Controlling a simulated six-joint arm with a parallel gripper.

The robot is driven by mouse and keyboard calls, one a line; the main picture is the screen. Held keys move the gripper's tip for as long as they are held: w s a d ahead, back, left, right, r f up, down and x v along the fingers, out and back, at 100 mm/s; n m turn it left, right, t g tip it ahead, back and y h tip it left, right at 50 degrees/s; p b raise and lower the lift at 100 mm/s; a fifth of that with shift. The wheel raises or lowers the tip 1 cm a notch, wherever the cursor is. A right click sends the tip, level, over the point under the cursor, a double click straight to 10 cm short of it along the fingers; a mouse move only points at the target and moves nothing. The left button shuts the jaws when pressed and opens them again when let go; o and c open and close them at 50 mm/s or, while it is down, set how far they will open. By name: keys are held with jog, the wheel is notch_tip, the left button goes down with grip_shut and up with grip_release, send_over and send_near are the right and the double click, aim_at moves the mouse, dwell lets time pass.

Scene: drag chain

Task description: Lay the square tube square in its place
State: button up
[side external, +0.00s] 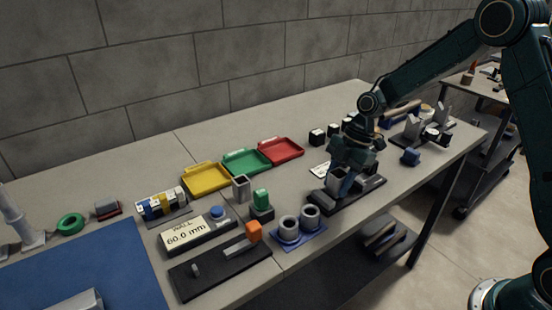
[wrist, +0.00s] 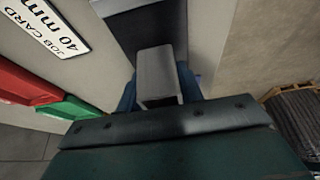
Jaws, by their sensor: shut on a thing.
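My gripper (side external: 343,176) is shut on a grey square tube (side external: 339,183), low over a dark fixture (side external: 372,191) on the bench. In the wrist view the tube (wrist: 157,72) sits between the blue fingers of my gripper (wrist: 160,92), with the dark fixture (wrist: 146,27) beyond it. The tube's open square end shows in the side view. Whether its underside touches the fixture is hidden.
A job card reading 40 mm (wrist: 48,22) lies beside the fixture. Yellow (side external: 206,177), green (side external: 247,161) and red (side external: 281,150) trays stand behind. Two grey rings on a blue plate (side external: 291,243) are to the left. Another grey square piece (side external: 240,188) stands farther left.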

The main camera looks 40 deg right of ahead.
jog(key=shift+f, duration=0.55)
dwell(0.7)
jog(key=o, duration=1.2)
jog(key=shift+d+r, duration=0.1)
jog(key=shift+r, duration=0.05)
jog(key=v, duration=1.3)
jog(key=shift+d+r, duration=0.15)
jog(key=shift+r, duration=0.05)
